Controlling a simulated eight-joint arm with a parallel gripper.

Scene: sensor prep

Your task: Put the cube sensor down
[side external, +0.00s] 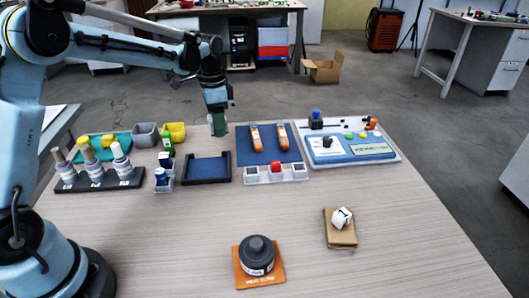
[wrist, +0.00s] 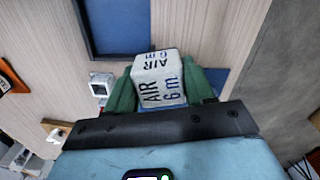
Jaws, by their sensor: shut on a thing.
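My gripper (side external: 217,124) is above the far side of the table, behind the dark-framed blue tray (side external: 207,169). In the wrist view its green fingers (wrist: 160,88) are shut on a pale grey cube (wrist: 162,80) marked "AIR 6m", one finger on each side. The cube's underside is hidden, and the side view does not show the cube clearly between the fingers.
A dark grey round canister (side external: 257,255) stands on an orange pad near the front. A rack of white bottles (side external: 98,181) is at left. A blue mat with orange tools (side external: 268,154) and a white-blue panel (side external: 350,149) are at the back right. The middle is clear.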

